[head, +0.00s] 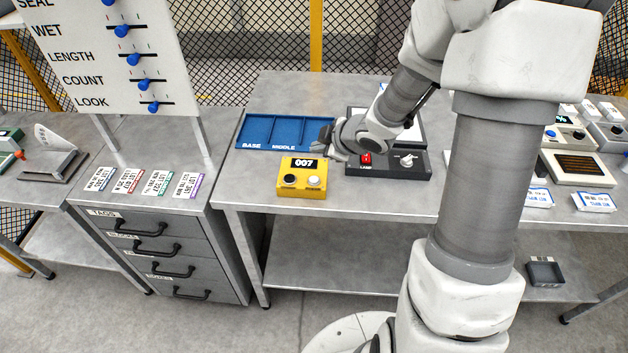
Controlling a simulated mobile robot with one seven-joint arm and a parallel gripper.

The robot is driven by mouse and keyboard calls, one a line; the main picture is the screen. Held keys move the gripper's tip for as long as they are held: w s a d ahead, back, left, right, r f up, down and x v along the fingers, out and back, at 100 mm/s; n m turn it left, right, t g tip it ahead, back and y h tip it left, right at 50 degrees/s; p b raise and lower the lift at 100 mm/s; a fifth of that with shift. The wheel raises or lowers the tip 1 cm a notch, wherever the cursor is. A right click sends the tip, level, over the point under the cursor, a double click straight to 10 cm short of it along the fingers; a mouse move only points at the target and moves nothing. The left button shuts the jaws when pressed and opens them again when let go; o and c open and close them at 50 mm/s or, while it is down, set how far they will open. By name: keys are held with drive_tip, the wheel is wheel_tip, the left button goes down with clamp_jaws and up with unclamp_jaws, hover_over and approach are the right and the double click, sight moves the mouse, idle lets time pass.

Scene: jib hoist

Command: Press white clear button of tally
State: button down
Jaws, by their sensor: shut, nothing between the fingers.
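The yellow tally box (302,191) sits near the front edge of the middle table. Its display (304,163) reads 007. A black button (289,180) is on its left and the white clear button (314,182) on its right. My gripper (326,147) is shut and empty, just above and to the right of the tally, pointing left. It looks apart from the white button, but its height above the table is hard to tell.
A blue tray (271,132) marked BASE and MIDDLE lies behind the tally. A dark lamp box (417,168) with a red switch (366,158) stands close right. Coloured tags (158,182) lie on the drawer cabinet (166,255) at left.

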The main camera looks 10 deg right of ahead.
drive_tip(key=b, duration=0.7)
approach(312, 176)
drive_tip(key=shift+w+r+x, duration=0.15)
drive_tip(key=shift+x, duration=0.75)
drive_tip(key=shift+w+r+x, duration=0.15)
drive_tip(key=shift+x, duration=0.8)
drive_tip(key=shift+w+r+x, duration=0.15)
drive_tip(key=shift+r+x, duration=0.05)
drive_tip(key=shift+x, duration=0.7)
drive_tip(key=shift+a, duration=0.15)
drive_tip(key=shift+f+b, duration=0.3)
drive_tip(key=shift+f, duration=0.1)
drive_tip(key=shift+f+b, duration=0.4)
drive_tip(key=shift+f, duration=0.1)
drive_tip(key=shift+r, duration=0.1)
drive_tip(key=shift+r+p, duration=0.8)
drive_tip(key=shift+p, duration=0.1)
wheel_tip(312, 176, up, 5)
drive_tip(key=p, duration=0.5)
